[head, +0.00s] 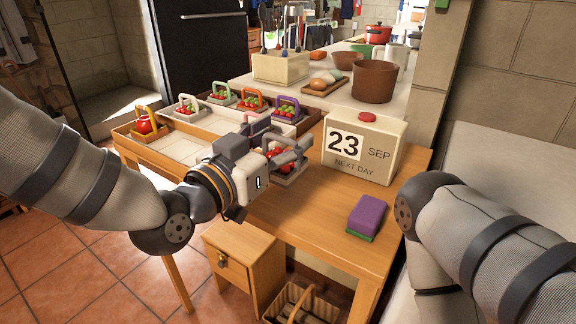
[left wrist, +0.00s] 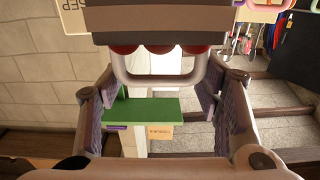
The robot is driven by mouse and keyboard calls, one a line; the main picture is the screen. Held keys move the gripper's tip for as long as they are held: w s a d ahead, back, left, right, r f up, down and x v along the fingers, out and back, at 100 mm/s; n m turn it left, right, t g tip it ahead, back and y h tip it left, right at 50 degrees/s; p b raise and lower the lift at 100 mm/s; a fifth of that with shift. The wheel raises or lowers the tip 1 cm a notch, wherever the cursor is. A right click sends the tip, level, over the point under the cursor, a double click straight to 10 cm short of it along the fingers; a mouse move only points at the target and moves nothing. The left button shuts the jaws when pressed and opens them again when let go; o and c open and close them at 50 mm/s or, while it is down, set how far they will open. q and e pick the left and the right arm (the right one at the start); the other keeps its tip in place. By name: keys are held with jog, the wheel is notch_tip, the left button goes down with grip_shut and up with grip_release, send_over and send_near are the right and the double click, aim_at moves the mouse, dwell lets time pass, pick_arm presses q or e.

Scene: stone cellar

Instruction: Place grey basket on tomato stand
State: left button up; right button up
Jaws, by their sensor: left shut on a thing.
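The grey basket (head: 287,172) holds red tomatoes with some green. It is right of the tomato stand (head: 178,148), over the wooden table; I cannot tell whether it touches the tabletop. My left gripper (head: 285,150) is shut on its handle. In the left wrist view the grey handle (left wrist: 160,79) shows between the fingers, with red tomatoes beside it. The stand is a pale tray with wooden edges and bare compartments in front. My right gripper is out of view.
A calendar block (head: 362,150) reading 23 SEP stands right of the grey basket. A purple and green sponge (head: 367,216) lies near the front right. Brown pots (head: 375,82) and a small tray of eggs (head: 325,82) are on the counter behind. The front tabletop is clear.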

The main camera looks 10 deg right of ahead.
pick_arm(q)
jog(key=shift+w+d+f, duration=0.25)
jog(key=shift+d+f, duration=0.05)
jog(key=shift+f, duration=0.2)
jog(key=shift+w+d+f, duration=0.2)
jog(key=shift+d+f, duration=0.1)
jog(key=shift+f, duration=0.15)
jog(key=shift+w+d+f+b, duration=0.1)
jog(key=shift+d+f+b, duration=0.1)
jog(key=shift+f, duration=0.7)
jog(key=shift+w+d+f+b, duration=0.1)
jog(key=shift+f+b, duration=0.1)
jog(key=shift+f, duration=0.65)
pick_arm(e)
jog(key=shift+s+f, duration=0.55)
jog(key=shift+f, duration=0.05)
pick_arm(q)
jog(key=shift+f, duration=0.2)
jog(key=o, duration=1.2)
jog(key=shift+r, duration=0.1)
